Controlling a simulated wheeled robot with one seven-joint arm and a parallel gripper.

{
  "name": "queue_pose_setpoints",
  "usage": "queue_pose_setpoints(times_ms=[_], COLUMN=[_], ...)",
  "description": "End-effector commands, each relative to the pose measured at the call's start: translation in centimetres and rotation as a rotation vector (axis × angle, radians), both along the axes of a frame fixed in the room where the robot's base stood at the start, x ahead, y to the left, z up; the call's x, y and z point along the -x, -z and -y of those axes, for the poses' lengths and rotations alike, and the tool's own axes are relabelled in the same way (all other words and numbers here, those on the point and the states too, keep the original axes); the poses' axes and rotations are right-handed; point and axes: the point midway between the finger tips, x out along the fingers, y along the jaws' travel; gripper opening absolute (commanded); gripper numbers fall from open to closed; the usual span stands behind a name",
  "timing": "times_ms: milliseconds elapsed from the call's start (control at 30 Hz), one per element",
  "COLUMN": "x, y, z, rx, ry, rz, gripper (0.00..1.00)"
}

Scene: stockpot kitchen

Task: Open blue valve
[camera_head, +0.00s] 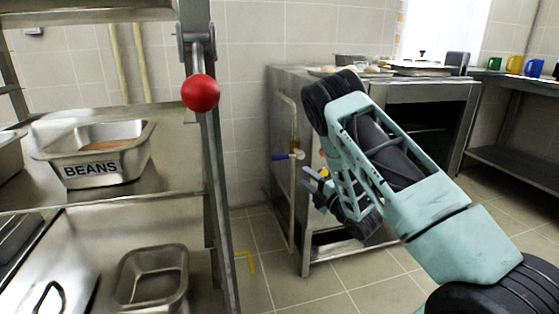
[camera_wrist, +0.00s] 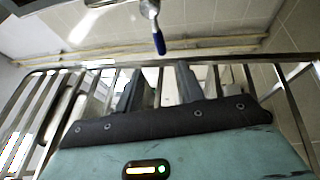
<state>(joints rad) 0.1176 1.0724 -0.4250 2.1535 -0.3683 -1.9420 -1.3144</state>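The blue valve (camera_head: 282,157) has a blue lever handle on a pipe at the left side of the metal stove unit. In the wrist view its blue handle (camera_wrist: 160,46) hangs from a metal body at the top centre, ahead of the fingers. My gripper (camera_head: 308,179) is just right of and slightly below the valve in the head view, apart from it. In the wrist view the two fingers of my gripper (camera_wrist: 161,84) are spread with nothing between them. Part of the stove side is hidden behind my arm.
A metal shelf rack (camera_head: 217,200) with a red ball knob (camera_head: 200,93) stands at left. It holds a BEANS pan (camera_head: 95,165) and an empty pan (camera_head: 152,278). The stove unit (camera_head: 420,92) is behind my arm. Floor (camera_head: 265,285) between rack and stove is clear.

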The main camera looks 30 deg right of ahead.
Motion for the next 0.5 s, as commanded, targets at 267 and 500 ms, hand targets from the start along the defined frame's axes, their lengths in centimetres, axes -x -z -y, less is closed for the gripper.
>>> queue_pose_setpoints(times_ms=[267,500], x=[-5.8,-10.4], y=[-1.0,-1.8], z=[-0.7,-1.3], rx=[-0.001,0.0], ry=[0.0,0.0], rz=[0.006,0.003], gripper=[0.38,0.38])
